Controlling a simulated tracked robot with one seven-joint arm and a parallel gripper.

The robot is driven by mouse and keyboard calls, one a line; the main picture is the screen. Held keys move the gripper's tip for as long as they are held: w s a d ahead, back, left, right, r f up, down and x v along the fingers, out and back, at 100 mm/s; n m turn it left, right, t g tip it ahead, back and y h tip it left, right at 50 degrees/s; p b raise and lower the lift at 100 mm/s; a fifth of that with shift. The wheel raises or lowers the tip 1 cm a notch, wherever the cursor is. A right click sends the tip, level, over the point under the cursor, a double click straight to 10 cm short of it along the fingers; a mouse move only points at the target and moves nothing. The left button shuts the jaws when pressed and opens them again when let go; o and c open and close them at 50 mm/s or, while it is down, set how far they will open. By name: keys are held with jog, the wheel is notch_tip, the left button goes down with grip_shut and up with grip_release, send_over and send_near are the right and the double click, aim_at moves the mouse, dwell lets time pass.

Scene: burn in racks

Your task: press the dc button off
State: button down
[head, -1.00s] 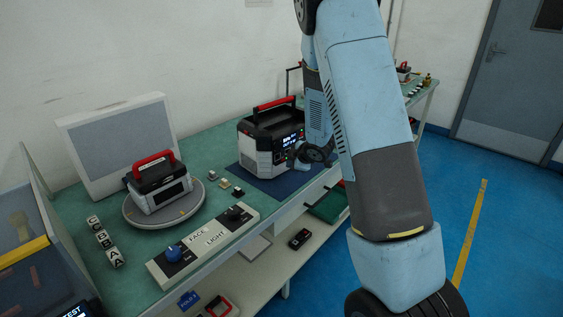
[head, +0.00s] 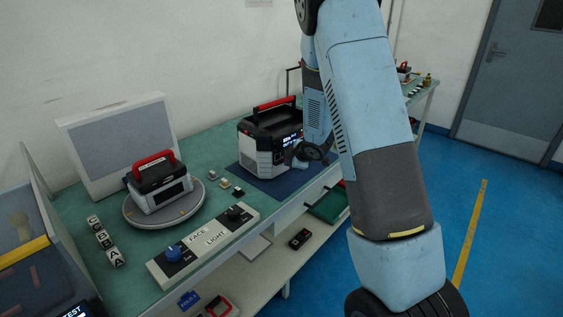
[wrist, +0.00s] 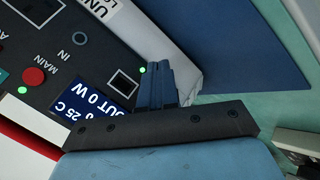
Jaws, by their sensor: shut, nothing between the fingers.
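The power station (head: 262,140) stands on the blue mat with its front panel partly behind my arm. In the wrist view its dark panel (wrist: 62,55) shows a red MAIN button (wrist: 33,76), a lit display (wrist: 88,101) with "0 W" and "25 C" readable, and a pale-outlined square (wrist: 123,86). My gripper (wrist: 157,60) is shut and empty, its fingertips at the panel's edge beside a green light (wrist: 142,70). I cannot tell whether they touch. No DC label is readable; the fingers hide part of the panel. My gripper (head: 296,162) is small in the head view.
A smaller red-handled unit (head: 160,185) sits on a round turntable at the left. The FACE and LIGHT knob box (head: 205,246) lies along the bench's front edge. Small blocks stand left of the mat (head: 275,183). Blue floor is free at the right.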

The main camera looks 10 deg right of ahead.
jog(key=shift+w, duration=0.1)
dwell(0.4)
jog(key=shift+s+d, duration=0.25)
jog(key=shift+s, duration=0.3)
jog(key=shift+s+d, duration=0.5)
jog(key=shift+s, duration=0.35)
jog(key=shift+s+d, duration=0.55)
jog(key=shift+s, duration=0.35)
jog(key=shift+s+d, duration=0.5)
jog(key=shift+s, duration=0.35)
jog(key=s+d, duration=0.4)
jog(key=s, duration=0.3)
jog(key=shift+w, duration=0.1)
